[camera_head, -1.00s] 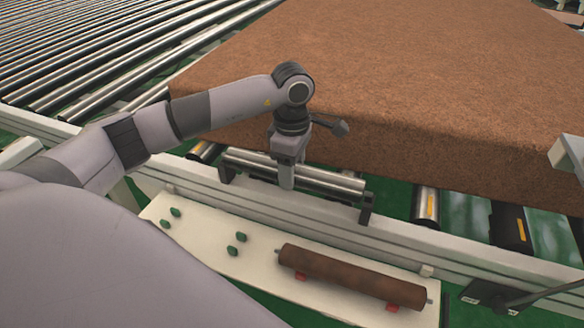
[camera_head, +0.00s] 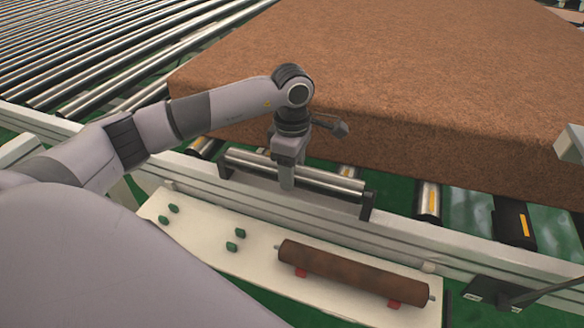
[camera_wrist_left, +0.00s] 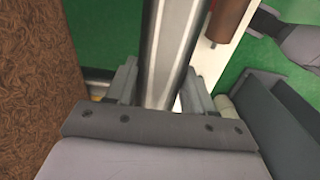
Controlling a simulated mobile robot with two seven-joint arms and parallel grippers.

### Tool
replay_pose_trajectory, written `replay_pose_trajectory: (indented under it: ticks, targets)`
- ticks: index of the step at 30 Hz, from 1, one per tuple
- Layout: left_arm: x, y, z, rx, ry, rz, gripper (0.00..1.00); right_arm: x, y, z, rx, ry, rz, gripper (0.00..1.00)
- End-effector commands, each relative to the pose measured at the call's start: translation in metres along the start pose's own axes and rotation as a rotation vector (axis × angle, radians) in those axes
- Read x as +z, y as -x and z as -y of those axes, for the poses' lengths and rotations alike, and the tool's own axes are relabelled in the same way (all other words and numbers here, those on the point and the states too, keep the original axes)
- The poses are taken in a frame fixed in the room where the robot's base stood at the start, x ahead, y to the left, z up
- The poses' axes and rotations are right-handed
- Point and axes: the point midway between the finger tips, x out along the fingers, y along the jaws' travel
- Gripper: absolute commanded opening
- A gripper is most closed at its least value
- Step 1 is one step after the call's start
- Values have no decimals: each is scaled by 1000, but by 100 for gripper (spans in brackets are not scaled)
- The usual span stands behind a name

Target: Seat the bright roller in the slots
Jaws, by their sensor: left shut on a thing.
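The bright roller (camera_head: 330,182) is a shiny metal cylinder, lying lengthwise along the pale side rail of the conveyor in the head view. Its ends are close to two dark slotted brackets, the left one (camera_head: 225,166) and the right one (camera_head: 367,206). I cannot tell whether the ends rest fully in the slots. My left gripper (camera_head: 287,182) points down and is shut on the roller near its middle. In the left wrist view the roller (camera_wrist_left: 168,40) runs between the fingers of the left gripper (camera_wrist_left: 160,90).
A large brown mattress (camera_head: 400,80) lies on the conveyor just behind the roller. A white board (camera_head: 210,240) in front holds a rusty brown roller (camera_head: 350,272) on red supports, plus several green pegs (camera_head: 236,240). A dark bracket (camera_head: 490,290) stands at the lower right.

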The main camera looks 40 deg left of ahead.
Motion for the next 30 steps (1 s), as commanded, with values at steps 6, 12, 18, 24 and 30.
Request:
replay_pose_trajectory:
  ticks: [6, 12, 18, 24, 30]
  targets:
    - [0, -5, -1, 3, 1, 1, 0, 4, -3, 0, 0, 0, 1, 43]
    - [0, -10, -1, 3, 1, 1, 0, 7, -5, 0, 0, 0, 1, 43]
    - [0, -11, -1, 3, 1, 2, 69, 8, -6, 0, 0, 0, 0, 43]
    - [0, -12, 0, 2, 0, 1, 82, 8, -6, 0, 0, 0, 0, 43]
    - [0, -14, 0, -2, 0, -1, 82, 8, -6, 0, -1, -2, 3, 43]
